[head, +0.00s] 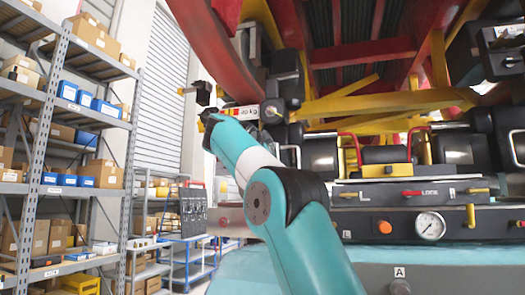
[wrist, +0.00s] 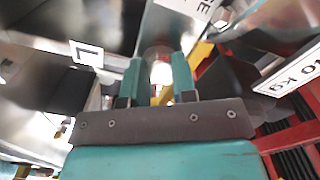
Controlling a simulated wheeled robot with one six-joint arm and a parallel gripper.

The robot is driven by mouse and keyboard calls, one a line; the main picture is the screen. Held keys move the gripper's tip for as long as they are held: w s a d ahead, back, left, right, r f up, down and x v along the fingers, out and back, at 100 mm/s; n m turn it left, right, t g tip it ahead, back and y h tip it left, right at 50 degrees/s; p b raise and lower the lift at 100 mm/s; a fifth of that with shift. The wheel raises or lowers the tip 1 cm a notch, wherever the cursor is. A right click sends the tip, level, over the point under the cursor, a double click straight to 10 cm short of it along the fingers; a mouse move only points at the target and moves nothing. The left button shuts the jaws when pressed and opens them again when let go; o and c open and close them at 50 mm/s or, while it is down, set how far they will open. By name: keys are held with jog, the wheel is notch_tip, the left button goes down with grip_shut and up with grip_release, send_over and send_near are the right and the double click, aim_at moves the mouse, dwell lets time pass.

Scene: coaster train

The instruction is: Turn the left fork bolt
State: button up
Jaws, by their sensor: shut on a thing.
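In the wrist view, my gripper (wrist: 157,63) has its two teal fingers closed around a small, bright, rounded piece (wrist: 161,74) with a yellowish part below it. I take this to be the left fork bolt, but glare and the fingers hide its full shape and its turn angle. A white plate marked L (wrist: 87,54) is just left of the fingers. In the head view, my arm reaches up and left to the machine's underside, and its wrist end hides the fingers and the held piece.
A "40 kg" plate (head: 243,113) is close by my wrist. A dark, yellow-tipped part (head: 198,92) sticks out left of it. Red beams (head: 362,52) and yellow bars (head: 390,101) crowd above. A control panel with a gauge (head: 429,226) is lower right. Shelving (head: 50,130) stands left.

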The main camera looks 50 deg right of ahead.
jog(key=o, duration=0.9)
jog(key=shift+p+v, duration=0.3)
jog(key=shift+v, duration=8.5)
